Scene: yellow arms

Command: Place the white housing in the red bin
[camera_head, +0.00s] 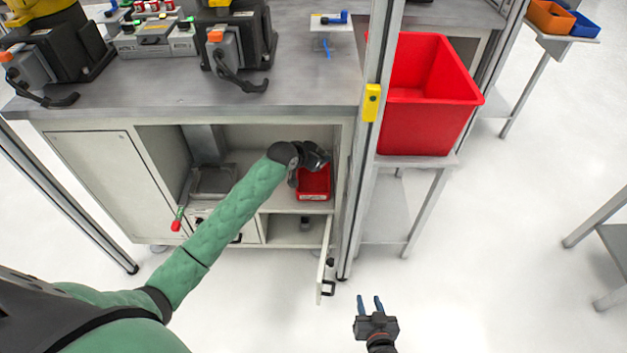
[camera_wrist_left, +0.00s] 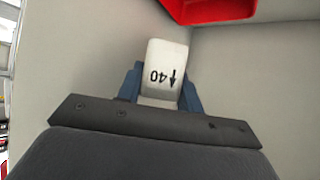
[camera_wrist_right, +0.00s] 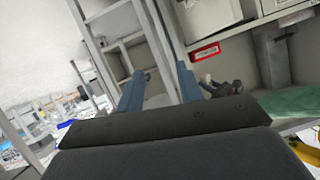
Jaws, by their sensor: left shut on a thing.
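My left gripper (camera_head: 318,160) reaches into the open cabinet under the bench. I cannot make out the housing in the head view. A small red bin (camera_head: 314,184) sits on the cabinet shelf just below the left gripper; a red edge (camera_wrist_left: 212,9) shows at the top of the left wrist view. My right gripper (camera_head: 370,303) is open and empty above the floor; its fingers also show in the right wrist view (camera_wrist_right: 160,85).
A large red bin (camera_head: 425,120) stands on a side stand right of the upright post (camera_head: 372,130). An open cabinet door (camera_head: 325,262) juts forward below. Several machines and parts crowd the bench top (camera_head: 170,95).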

